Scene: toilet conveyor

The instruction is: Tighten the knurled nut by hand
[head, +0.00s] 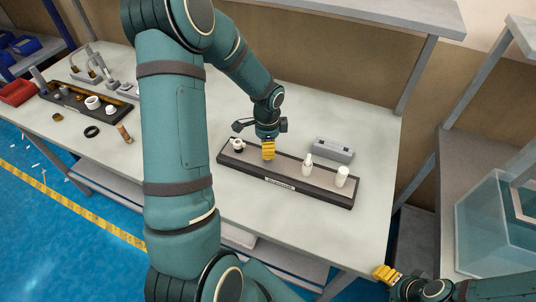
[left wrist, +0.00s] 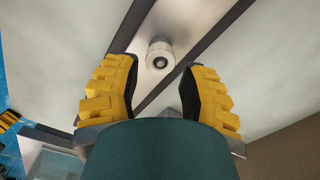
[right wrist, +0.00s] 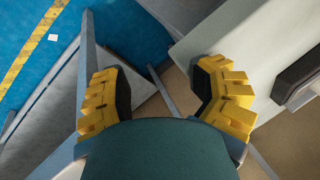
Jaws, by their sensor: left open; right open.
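A dark rail fixture (head: 322,191) on the bench carries several pale fittings. A white fitting with a dark part (head: 238,145) stands at its left end. A pale stepped fitting (head: 307,165) and a short white cylinder (head: 342,176) stand toward its right end. I cannot tell which part is the knurled nut. My left gripper (head: 268,150) points down over the rail, between the left fitting and the stepped one. In the left wrist view its fingers (left wrist: 158,92) are open, with a round white fitting (left wrist: 160,55) beyond the tips, apart from them. My right gripper (head: 386,274) is open and empty beyond the bench's right end.
A grey box (head: 333,150) lies behind the rail. My left arm crosses the bench (head: 290,105). At the far left are a second dark tray (head: 75,100) with parts, a black ring (head: 91,131) and a red bin (head: 17,92). A clear tank (head: 495,225) stands at right.

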